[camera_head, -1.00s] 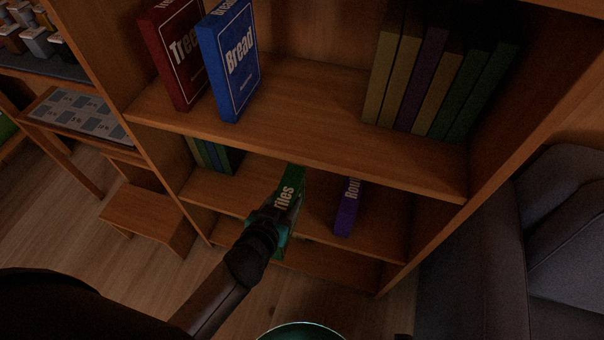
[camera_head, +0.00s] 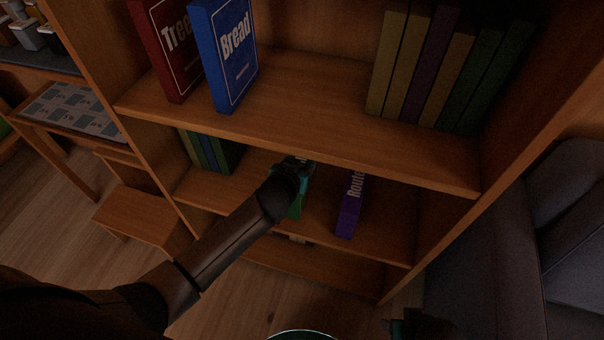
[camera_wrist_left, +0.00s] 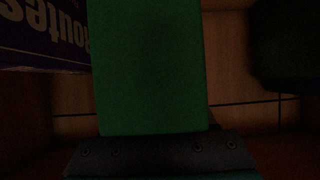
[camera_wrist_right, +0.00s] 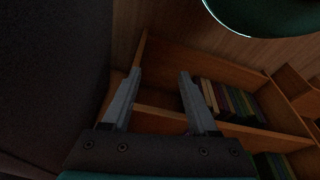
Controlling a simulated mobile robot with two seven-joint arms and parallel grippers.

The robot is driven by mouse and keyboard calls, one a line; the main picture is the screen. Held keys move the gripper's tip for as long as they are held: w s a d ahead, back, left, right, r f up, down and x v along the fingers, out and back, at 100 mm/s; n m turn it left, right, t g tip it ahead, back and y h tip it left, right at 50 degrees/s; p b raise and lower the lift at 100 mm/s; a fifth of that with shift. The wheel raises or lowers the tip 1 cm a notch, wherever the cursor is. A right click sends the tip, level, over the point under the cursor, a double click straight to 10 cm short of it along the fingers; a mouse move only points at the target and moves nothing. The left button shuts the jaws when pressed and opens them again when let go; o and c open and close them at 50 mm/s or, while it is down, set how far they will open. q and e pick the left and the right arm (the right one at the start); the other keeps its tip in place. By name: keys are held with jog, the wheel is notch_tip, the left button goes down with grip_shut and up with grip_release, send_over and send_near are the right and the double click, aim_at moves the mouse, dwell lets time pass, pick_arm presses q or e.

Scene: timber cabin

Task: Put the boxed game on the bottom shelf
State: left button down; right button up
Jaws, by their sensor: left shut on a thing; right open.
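My left gripper (camera_head: 294,170) is shut on a green boxed game (camera_head: 296,208), mostly hidden behind the gripper in the head view. The green box (camera_wrist_left: 150,70) fills the middle of the left wrist view. My left arm reaches into the shelf level below the one with the red and blue boxes. The bottom shelf (camera_head: 285,262) shows below that level. My right gripper (camera_wrist_right: 157,95) is open and empty in the right wrist view, with the bookcase beyond it.
A purple "Routes" box (camera_head: 350,205) stands right of the held box. Books (camera_head: 210,150) stand at its left. A red box (camera_head: 172,50) and blue "Bread" box (camera_head: 232,55) stand on the shelf above. A grey sofa (camera_head: 560,230) is at the right.

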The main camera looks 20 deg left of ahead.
pick_arm(q)
jog(key=shift+f+b, duration=0.4)
jog(key=shift+f, duration=0.2)
notch_tip(320, 180, down, 3)
jog(key=shift+w+r+b, duration=0.15)
jog(key=shift+b, duration=0.85)
jog(key=shift+w, duration=0.1)
pick_arm(e)
notch_tip(320, 180, up, 7)
jog(key=w+t, duration=0.1)
jog(key=w, duration=0.1)
jog(key=shift+a, duration=0.1)
pick_arm(q)
jog(key=shift+f, duration=0.25)
jog(key=shift+c, duration=1.1)
grip_release()
jog(key=shift+f, duration=0.1)
pick_arm(e)
jog(key=shift+r, duration=0.2)
